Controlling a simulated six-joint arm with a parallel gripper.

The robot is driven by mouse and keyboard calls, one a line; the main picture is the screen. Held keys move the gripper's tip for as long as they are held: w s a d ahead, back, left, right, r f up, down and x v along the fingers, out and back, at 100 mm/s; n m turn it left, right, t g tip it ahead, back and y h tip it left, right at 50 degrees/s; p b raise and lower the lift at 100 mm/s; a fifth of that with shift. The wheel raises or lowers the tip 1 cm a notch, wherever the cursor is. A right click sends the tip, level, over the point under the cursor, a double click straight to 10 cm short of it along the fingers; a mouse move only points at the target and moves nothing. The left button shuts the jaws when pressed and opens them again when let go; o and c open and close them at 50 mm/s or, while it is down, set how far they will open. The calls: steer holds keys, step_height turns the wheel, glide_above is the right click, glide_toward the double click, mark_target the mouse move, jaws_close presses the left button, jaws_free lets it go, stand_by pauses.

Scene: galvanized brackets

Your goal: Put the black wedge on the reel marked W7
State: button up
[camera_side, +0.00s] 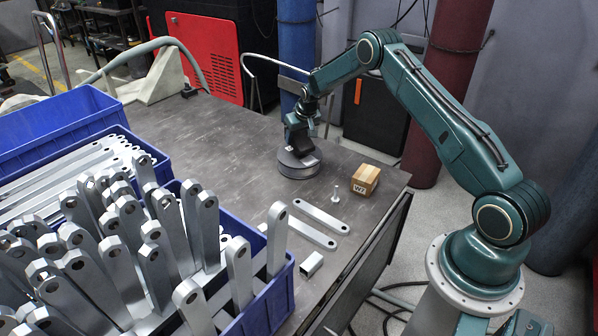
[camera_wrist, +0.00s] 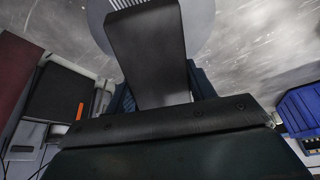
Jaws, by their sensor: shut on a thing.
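The black wedge (camera_wrist: 148,50) fills the middle of the wrist view, held in my gripper (camera_wrist: 165,92). In the side view my gripper (camera_side: 299,118) points down and is shut on the dark wedge (camera_side: 299,139). Directly below is a grey reel (camera_side: 291,171), lying flat on the table with a pale label on its top. I cannot read that label, nor tell whether the wedge touches the reel. The reel's pale disc (camera_wrist: 203,28) shows behind the wedge in the wrist view.
Galvanized brackets fill blue crates (camera_side: 258,312) at the left. Two flat bars (camera_side: 312,228), a bolt (camera_side: 335,196), a small upright metal part (camera_side: 358,196) and a short square tube (camera_side: 311,264) lie nearer the front. The dark table (camera_side: 225,145) is clear left of the reel.

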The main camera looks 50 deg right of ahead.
mark_target(305, 144)
steer(key=o, duration=1.3)
steer(key=shift+f, duration=0.1)
steer(key=shift+v, duration=1.05)
steer(key=v, duration=1)
steer(key=shift+s, duration=0.1)
